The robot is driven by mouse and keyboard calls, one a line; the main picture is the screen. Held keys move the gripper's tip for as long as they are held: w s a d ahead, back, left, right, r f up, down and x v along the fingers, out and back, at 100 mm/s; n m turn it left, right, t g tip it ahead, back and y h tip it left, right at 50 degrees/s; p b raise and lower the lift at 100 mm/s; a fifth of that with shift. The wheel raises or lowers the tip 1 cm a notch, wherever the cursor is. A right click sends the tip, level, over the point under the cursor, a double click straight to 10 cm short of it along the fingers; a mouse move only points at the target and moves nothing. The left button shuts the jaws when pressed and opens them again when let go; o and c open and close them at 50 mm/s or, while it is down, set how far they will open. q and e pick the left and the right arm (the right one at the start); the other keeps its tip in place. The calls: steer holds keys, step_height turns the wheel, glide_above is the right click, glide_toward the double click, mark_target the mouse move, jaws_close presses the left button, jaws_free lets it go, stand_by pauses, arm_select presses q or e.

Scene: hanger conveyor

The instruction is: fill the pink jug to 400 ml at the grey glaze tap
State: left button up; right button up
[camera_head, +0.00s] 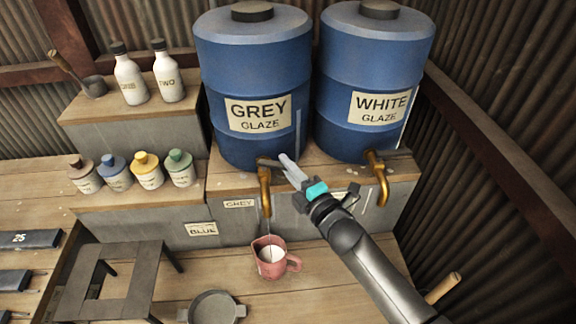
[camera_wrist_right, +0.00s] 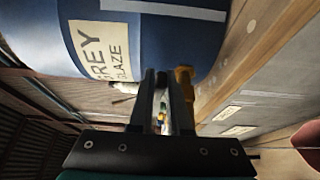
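The pink jug (camera_head: 272,265) stands upright on the lower bench under the brass grey glaze tap (camera_head: 265,190). Pale liquid shows inside it, and a thin stream runs from the spout into it. I cannot read any level marks. Its edge also shows in the right wrist view (camera_wrist_right: 308,142). My right gripper (camera_head: 288,170) is at the tap's top, beside its lever (camera_head: 270,162). My left gripper is not seen.
The grey glaze drum (camera_head: 254,85) and white glaze drum (camera_head: 373,80) stand behind, with the white tap (camera_head: 377,178) at right. A dark pan (camera_head: 214,306) and small stool (camera_head: 118,280) are left of the jug. Several bottles stand on the left steps.

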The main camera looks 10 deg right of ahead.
steer(key=o, duration=0.4)
steer(key=shift+o, duration=0.2)
steer(key=b+v, duration=0.1)
steer(key=v, duration=1.4)
steer(key=shift+s+d, duration=0.1)
